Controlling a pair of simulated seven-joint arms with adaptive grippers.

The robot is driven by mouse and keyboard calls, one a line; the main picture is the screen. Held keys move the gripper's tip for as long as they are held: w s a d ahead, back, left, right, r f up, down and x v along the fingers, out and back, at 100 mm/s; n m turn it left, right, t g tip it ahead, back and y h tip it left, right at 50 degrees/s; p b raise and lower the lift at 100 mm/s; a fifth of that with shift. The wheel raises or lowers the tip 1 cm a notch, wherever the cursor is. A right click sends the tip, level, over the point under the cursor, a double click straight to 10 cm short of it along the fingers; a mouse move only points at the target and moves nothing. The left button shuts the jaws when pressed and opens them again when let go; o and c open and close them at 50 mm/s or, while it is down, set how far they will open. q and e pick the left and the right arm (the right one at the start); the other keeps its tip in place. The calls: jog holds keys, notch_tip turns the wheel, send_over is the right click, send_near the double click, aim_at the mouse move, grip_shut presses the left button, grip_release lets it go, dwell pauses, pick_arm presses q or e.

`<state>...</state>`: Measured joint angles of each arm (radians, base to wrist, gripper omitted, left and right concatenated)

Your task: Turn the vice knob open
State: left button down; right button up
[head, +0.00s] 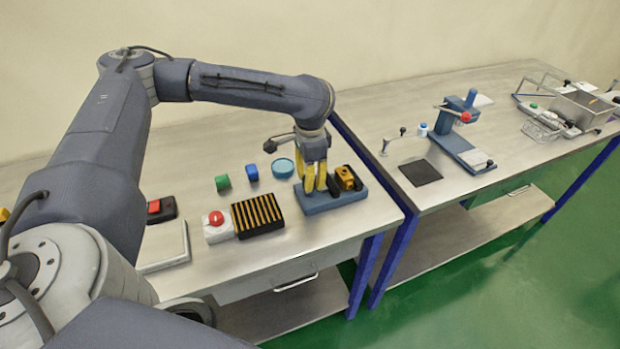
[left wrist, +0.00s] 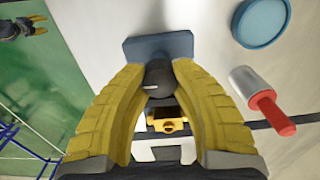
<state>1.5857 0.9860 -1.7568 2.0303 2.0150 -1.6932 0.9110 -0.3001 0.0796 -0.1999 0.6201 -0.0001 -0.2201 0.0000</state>
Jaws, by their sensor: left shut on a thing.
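The vice has a blue base (head: 345,199) and an orange-yellow body (head: 347,178), on the near table. In the left wrist view its dark round knob (left wrist: 158,78) bears a short white mark, and the yellow body (left wrist: 167,125) shows below it. My left gripper (head: 315,183) is over the vice with its yellow fingers down. In the left wrist view its fingertips (left wrist: 159,72) are shut on the knob from both sides. The fingers hide the knob in the head view. My right gripper (left wrist: 39,25) shows small in the left wrist view's top left corner, its fingers apart and empty.
A black-and-yellow striped block (head: 257,215) and a red button box (head: 217,225) are nearer. The table's right edge is close to the vice.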

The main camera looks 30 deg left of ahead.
dwell(0.4)
pick_arm(q)
jog(key=c, duration=0.9)
grip_release()
notch_tip(320, 180, up, 12)
dwell(0.4)
